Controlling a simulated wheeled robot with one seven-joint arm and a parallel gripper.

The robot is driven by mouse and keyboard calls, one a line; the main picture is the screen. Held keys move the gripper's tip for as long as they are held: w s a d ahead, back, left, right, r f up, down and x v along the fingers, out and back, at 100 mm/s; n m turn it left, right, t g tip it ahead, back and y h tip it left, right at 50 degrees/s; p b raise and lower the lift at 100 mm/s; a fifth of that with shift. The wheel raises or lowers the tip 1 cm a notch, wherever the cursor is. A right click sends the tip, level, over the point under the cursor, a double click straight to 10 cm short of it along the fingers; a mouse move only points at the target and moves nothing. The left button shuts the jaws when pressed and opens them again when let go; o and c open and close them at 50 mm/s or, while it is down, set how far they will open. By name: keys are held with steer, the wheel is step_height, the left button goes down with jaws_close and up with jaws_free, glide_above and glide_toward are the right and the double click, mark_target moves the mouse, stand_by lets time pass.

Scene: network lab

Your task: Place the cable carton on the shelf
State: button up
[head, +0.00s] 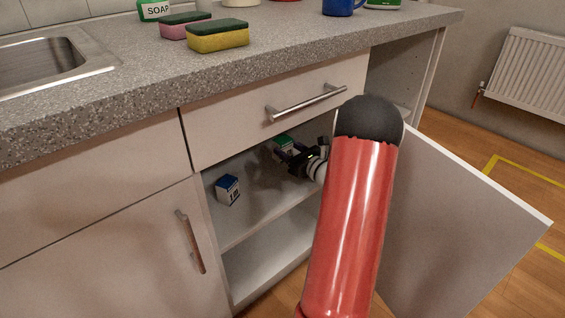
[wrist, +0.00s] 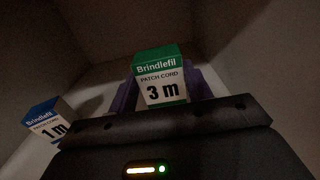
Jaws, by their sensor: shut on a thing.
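The cable carton (wrist: 160,80) is a small white box with a green top, labelled "Brindlefil PATCH CORD 3 m" in the wrist view. My gripper (wrist: 160,92) is shut on it, with purple finger pads at its sides. In the head view the carton (head: 283,146) shows as a green and white patch at my gripper (head: 284,153), inside the open cabinet. The cabinet shelf (head: 243,228) lies below. I cannot tell whether the carton touches the shelf.
A blue-topped "1 m" carton (head: 228,189) stands on the shelf to the left; it also shows in the wrist view (wrist: 46,124). The open door (head: 450,225) is at the right, and a drawer front (head: 265,120) lies above the opening. Sponges (head: 217,37) lie on the counter.

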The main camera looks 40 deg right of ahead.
steer(key=shift+f, duration=1.95)
steer(key=shift+f+b, duration=0.15)
steer(key=shift+b, duration=0.2)
steer(key=o, duration=1.1)
steer(key=shift+r, duration=0.25)
steer(key=s, duration=0.8)
steer(key=s+d, duration=0.1)
steer(key=s, duration=0.3)
steer(key=shift+f, duration=0.1)
